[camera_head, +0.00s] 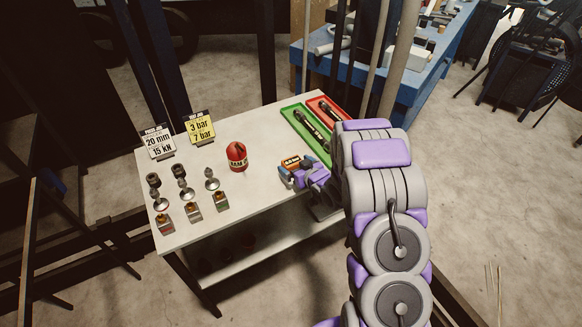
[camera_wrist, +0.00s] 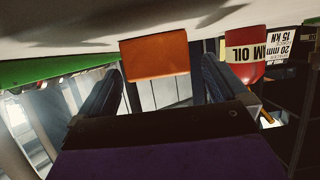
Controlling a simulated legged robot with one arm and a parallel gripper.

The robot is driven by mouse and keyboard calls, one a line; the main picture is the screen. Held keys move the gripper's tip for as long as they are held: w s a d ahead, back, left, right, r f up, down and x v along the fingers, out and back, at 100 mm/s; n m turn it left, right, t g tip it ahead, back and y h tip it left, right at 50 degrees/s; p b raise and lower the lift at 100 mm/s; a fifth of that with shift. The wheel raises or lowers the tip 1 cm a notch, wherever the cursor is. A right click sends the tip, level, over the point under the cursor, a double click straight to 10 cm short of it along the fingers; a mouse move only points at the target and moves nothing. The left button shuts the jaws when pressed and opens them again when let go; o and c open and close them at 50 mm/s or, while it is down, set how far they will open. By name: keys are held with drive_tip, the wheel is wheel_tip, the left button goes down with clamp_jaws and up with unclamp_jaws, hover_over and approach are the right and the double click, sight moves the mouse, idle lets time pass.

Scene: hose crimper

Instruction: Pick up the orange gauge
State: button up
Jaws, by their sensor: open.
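The orange gauge (camera_head: 291,162) stands near the right part of the white table, partly hidden by my gripper (camera_head: 297,177). In the wrist view, which looks upside down, the orange gauge (camera_wrist: 155,58) is a plain orange block against the pale table top. My gripper (camera_wrist: 160,82) is open there, with one dark finger on each side of the gauge. The gauge lies between the finger lines, near the tips. I see no finger clearly touching it.
A red oil container (camera_head: 237,157) stands left of the gauge. A green tray (camera_head: 306,133) and a red tray (camera_head: 326,109) hold dark tools at the right. Several fittings and small blocks (camera_head: 193,208) are at the left, below a white sign (camera_head: 159,142) and a yellow sign (camera_head: 201,128).

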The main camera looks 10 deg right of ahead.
sight(290, 160)
drive_tip(key=shift+w+a+f, duration=0.15)
drive_tip(key=shift+w, duration=0.15)
drive_tip(key=b+x, duration=0.1)
drive_tip(key=x, duration=0.1)
drive_tip(key=b+x, duration=0.1)
drive_tip(key=x, duration=0.1)
drive_tip(key=shift+w+d, duration=0.1)
drive_tip(key=shift+d, duration=0.3)
drive_tip(key=shift+w+a, duration=0.15)
drive_tip(key=shift+w, duration=0.05)
drive_tip(key=shift+a, duration=0.3)
drive_tip(key=shift+c, duration=1.3)
drive_tip(key=shift+d, duration=0.2)
drive_tip(key=c, duration=0.9)
